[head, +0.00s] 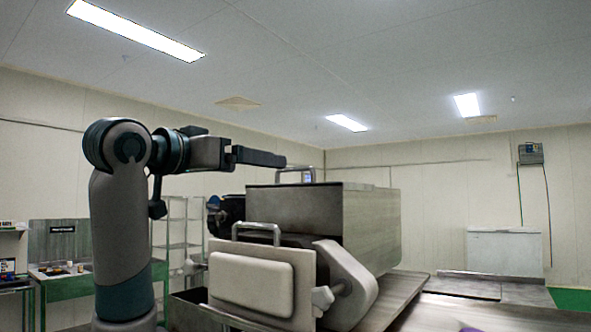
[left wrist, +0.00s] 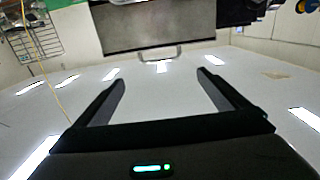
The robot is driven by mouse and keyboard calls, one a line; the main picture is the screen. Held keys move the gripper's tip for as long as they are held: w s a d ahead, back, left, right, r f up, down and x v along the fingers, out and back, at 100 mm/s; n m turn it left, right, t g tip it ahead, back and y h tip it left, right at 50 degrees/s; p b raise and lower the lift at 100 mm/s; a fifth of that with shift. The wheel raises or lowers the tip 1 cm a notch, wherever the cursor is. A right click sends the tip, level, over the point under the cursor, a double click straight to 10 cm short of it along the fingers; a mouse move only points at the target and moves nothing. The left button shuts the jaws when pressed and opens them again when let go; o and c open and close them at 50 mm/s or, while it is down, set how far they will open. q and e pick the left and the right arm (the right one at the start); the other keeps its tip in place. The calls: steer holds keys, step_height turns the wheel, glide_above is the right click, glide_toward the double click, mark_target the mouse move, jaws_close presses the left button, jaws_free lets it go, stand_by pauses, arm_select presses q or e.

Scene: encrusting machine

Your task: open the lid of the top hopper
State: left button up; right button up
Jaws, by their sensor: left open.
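The top hopper (head: 372,225) is a grey metal box on top of the encrusting machine. Its lid shows only as a thin edge along the top and looks shut. A metal loop handle (head: 296,169) stands up at that edge. My left gripper (head: 284,160) is level with the top of the handle, at its left. In the left wrist view my gripper (left wrist: 161,78) is open, with nothing between its fingers. That view is upside down; the handle (left wrist: 160,57) shows beyond the fingertips, centred between them, below the hopper front (left wrist: 158,27). My right gripper is not in view.
A lower front cover (head: 250,283) with its own loop handle (head: 257,228) sits below the hopper. A flat metal surface (head: 410,300) extends to the right. Wire shelving (head: 178,235) and a bench (head: 60,272) stand behind at left.

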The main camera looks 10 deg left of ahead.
mark_target(294, 170)
arm_select(q)
steer(key=p+x, duration=0.8)
steer(key=x, duration=0.8)
steer(key=shift+r+p, duration=0.1)
steer(key=shift+p, duration=0.3)
steer(key=shift+w, duration=0.1)
steer(key=c, duration=1.2)
steer(key=shift+w+d, duration=0.2)
steer(key=shift+w, duration=0.15)
steer(key=x, duration=0.8)
steer(key=shift+w+d, duration=0.15)
steer(key=shift+w, duration=0.25)
steer(key=o, duration=1.2)
